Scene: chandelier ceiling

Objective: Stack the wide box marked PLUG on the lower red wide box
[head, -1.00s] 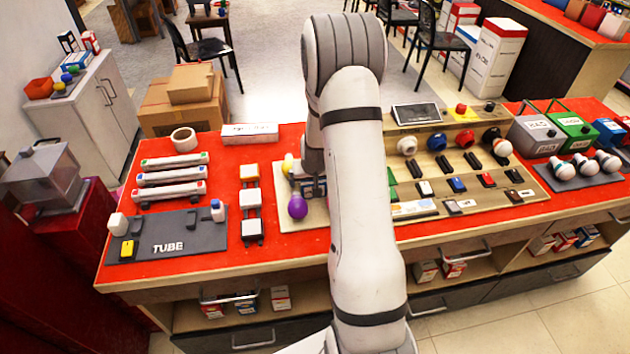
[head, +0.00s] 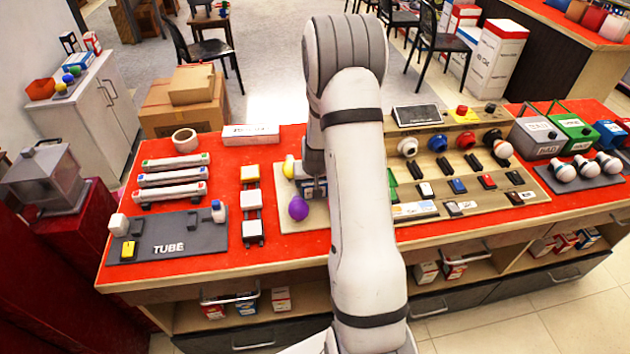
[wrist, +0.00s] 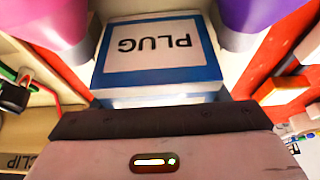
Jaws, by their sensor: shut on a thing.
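The wide box marked PLUG (wrist: 162,50) is blue with a white label, and its lettering is upside down in the wrist view. My gripper (wrist: 158,112) is shut on it, with a dark jaw edge against the box's near side. In the head view a blue and white box, likely the same one, shows partly (head: 307,188) below my wrist, over a pale board (head: 290,224) behind a purple bulb (head: 298,208). My arm hides much of it. I cannot pick out the lower red wide box, and whether anything touches the PLUG box from below is hidden.
A yellow bulb (head: 289,167) stands behind the purple one. White tubes (head: 173,178) and a TUBE board (head: 168,250) lie left. A wooden switch board (head: 470,150) fills the right. Red counter is bare near the front.

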